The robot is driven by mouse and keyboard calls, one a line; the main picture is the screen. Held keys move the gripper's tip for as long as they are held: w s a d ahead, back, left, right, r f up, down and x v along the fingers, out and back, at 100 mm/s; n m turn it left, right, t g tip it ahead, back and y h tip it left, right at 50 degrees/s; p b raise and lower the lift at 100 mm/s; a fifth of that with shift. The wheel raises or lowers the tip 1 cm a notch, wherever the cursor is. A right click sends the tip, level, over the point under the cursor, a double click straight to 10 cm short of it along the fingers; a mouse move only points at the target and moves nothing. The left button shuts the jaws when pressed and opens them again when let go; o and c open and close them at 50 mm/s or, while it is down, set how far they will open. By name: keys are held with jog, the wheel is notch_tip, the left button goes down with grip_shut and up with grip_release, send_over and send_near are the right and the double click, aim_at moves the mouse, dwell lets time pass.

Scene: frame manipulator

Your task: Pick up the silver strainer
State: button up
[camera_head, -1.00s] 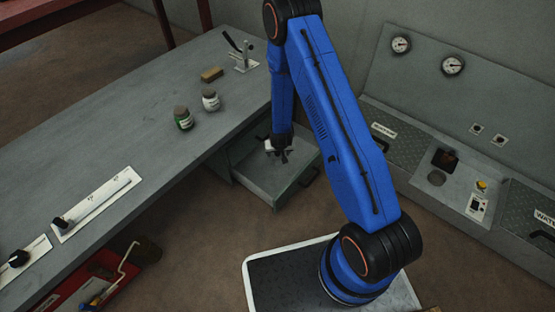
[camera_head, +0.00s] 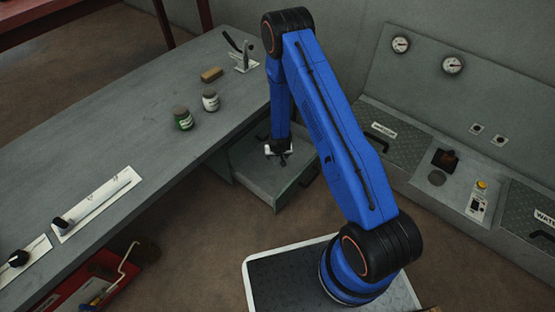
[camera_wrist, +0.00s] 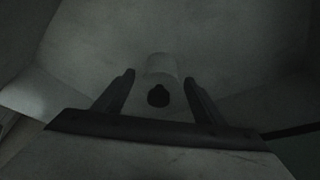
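My gripper (camera_head: 278,156) points down into the open drawer (camera_head: 280,190) at the right end of the workbench. In the wrist view my gripper (camera_wrist: 160,88) has its two fingers spread apart. A pale grey cylinder (camera_wrist: 161,65) with a dark round spot at its near end shows between and just beyond the fingertips in the dim drawer. It may be the silver strainer, but the dark picture does not make this certain. Gaps show between it and the fingers. In the head view my arm and gripper hide whatever lies beneath them.
The drawer walls stand close around my gripper. On the workbench (camera_head: 130,120) are a green jar (camera_head: 183,119), a white jar (camera_head: 210,100), a brown block (camera_head: 211,74) and a metal lever (camera_head: 243,58). A grey control console (camera_head: 450,185) stands at the right.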

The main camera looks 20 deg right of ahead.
jog(key=c, duration=1)
jog(key=shift+o, duration=0.2)
jog(key=shift+r, duration=0.1)
